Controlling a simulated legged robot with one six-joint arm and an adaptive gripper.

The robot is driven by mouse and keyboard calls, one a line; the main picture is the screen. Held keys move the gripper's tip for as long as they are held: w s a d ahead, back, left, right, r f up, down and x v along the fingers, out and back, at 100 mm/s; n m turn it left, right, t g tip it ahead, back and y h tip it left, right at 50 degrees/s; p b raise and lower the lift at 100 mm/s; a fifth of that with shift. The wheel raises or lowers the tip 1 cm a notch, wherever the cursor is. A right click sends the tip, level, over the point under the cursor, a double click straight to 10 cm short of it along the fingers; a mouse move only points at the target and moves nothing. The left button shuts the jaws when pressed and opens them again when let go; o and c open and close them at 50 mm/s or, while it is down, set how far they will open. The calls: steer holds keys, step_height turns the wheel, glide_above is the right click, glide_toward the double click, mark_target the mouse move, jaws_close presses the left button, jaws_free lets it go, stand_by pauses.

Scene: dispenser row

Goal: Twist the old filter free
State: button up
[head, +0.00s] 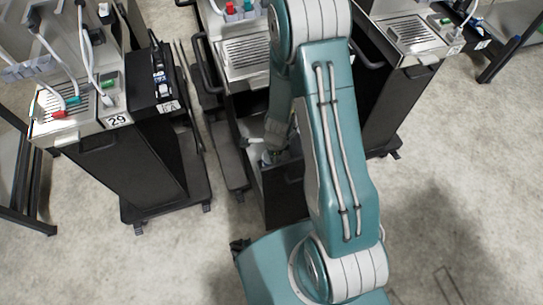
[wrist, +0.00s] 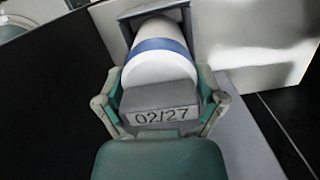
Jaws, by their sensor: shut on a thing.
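The filter (wrist: 158,65) is a white cylinder with a blue band and a grey end block (wrist: 160,98) marked "02/27". In the wrist view its far end sits in a dark rectangular opening (wrist: 125,22) in a pale panel. My gripper (wrist: 160,88) is shut on the filter, with one finger on each side of the grey block. In the head view my gripper (head: 272,152) is low at the middle dispenser's open lower part, mostly hidden behind my arm. The filter cannot be made out clearly there.
The middle dispenser (head: 248,60) stands behind my arm. A dispenser marked 29 (head: 95,120) stands at left on a wheeled base. Another dispenser (head: 405,38) stands at right. An open dark drawer or door (head: 283,190) is close beside my arm. The floor (head: 450,180) at right is clear.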

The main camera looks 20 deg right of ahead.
steer(key=shift+s+f, duration=0.1)
steer(key=o, duration=1)
steer(key=r, duration=0.4)
steer(key=d+r, duration=0.1)
steer(key=r, duration=0.6)
steer(key=shift+d+r, duration=0.15)
steer(key=shift+r, duration=0.25)
steer(key=s+r+n+t, duration=0.1)
steer(key=s+r+n, duration=0.3)
steer(key=r, duration=0.5)
steer(key=s+a+r+n+t+h, duration=0.1)
steer(key=s+r+n+t, duration=0.1)
steer(key=s+r+n, duration=0.3)
steer(key=s+r+n+t, duration=0.2)
steer(key=s+r+n, duration=0.3)
steer(key=r+n, duration=0.6)
steer(key=shift+a+r, duration=0.15)
steer(key=shift+r, duration=0.45)
steer(key=shift+a+r, duration=0.15)
steer(key=shift+r, duration=0.4)
